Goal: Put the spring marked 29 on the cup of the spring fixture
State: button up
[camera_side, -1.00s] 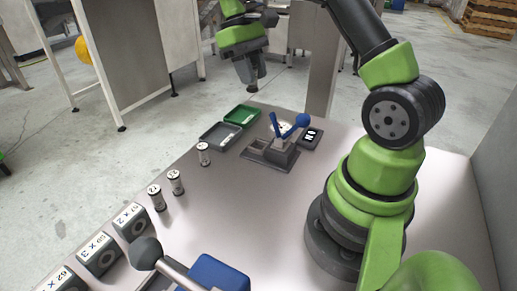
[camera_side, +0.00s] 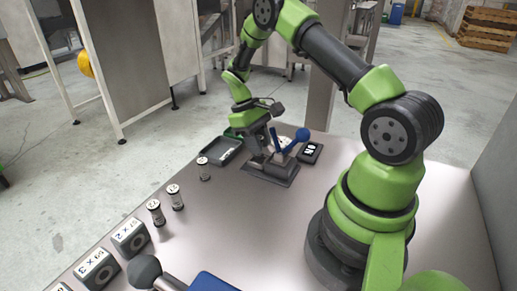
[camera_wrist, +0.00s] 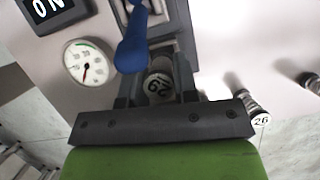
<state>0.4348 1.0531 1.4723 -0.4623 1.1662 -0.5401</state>
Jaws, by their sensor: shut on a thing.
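My gripper (camera_side: 258,148) is down at the spring fixture (camera_side: 282,177) in the side view. In the wrist view my gripper (camera_wrist: 160,92) is shut on a pale, round-topped spring (camera_wrist: 158,86), whose mark appears to read 29. The fixture (camera_wrist: 183,32) lies just beyond the spring there. Its blue lever (camera_wrist: 131,46) comes close to the fingers, and a blue lever ball (camera_side: 302,134) shows in the side view. The cup is hidden behind the gripper and spring, so I cannot tell whether the spring touches it.
Three other springs stand left of the fixture: one closer (camera_side: 204,169), two farther (camera_side: 175,197) (camera_side: 155,213). A dial (camera_wrist: 90,62) and ON sign (camera_wrist: 45,8) adjoin the fixture. Marked blocks (camera_side: 130,240) stand front left.

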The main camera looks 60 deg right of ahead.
jog(key=shift+f, duration=1.15)
jog(key=shift+f, duration=0.1)
jog(key=o, duration=1)
